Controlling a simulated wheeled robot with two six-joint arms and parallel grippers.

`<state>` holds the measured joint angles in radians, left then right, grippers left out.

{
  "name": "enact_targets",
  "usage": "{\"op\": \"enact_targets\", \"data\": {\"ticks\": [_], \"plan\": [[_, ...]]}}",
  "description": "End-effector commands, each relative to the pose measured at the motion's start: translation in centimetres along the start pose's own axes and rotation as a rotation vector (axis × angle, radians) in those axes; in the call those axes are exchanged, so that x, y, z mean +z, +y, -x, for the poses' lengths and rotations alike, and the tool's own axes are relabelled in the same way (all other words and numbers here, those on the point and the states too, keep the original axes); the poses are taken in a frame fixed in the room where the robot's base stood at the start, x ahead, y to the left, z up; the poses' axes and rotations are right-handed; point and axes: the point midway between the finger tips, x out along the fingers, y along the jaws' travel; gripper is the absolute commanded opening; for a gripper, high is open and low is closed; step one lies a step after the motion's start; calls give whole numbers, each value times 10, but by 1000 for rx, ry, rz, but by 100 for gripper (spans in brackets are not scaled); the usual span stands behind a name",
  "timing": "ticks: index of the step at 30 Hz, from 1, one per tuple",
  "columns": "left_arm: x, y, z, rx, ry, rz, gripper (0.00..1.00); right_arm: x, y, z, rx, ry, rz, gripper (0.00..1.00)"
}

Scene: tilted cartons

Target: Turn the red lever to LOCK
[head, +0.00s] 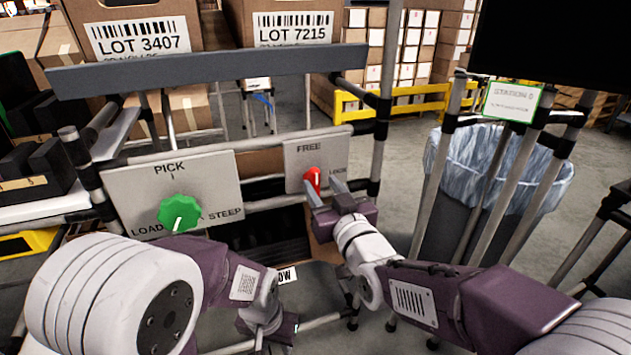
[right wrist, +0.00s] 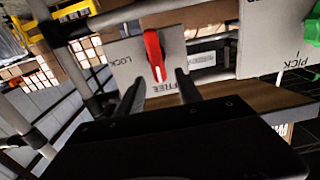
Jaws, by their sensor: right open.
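The red lever (head: 313,179) is on a grey panel (head: 302,158) marked FREE at the top, with a partly hidden word at the right. In the right wrist view the lever (right wrist: 154,54) shows a white line pointing towards FREE, and LOCK is readable off to the side on the panel (right wrist: 126,68). My right gripper (head: 326,190) is open in front of the lever. In the right wrist view its fingers (right wrist: 160,92) are spread either side of the lever's line, with no clear contact. My left gripper (head: 278,322) is low in the head view, its fingers not readable.
A green knob (head: 179,212) sits on a panel marked PICK, left of the lever panel. A grey rail (head: 210,70) runs above both panels, with cartons (head: 290,25) over it. A lined bin (head: 500,170) and metal posts stand at the right.

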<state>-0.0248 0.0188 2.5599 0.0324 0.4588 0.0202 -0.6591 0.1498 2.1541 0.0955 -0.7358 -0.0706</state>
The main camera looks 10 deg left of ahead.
Motion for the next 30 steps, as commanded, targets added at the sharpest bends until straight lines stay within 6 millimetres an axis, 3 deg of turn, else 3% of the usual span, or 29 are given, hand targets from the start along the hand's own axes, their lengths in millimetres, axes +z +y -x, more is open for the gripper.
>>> {"op": "enact_targets", "data": {"ticks": [3, 7, 17, 22, 30], "plan": [[1, 0, -8, 0, 0, 0, 36, 3, 0, -25, 1, 1, 0, 42], [1, 0, -11, 0, 0, 0, 36, 2, 0, -44, 1, 0, 0, 42], [1, 0, -11, 0, 0, 0, 36, 1, 0, -52, 1, -1, 0, 42], [1, 0, -11, 0, 0, 0, 36, 1, 0, -51, 1, -1, 0, 0], [1, 0, -12, 0, 0, 0, 36, 1, 1, -51, 1, -1, -12, 0]]}}
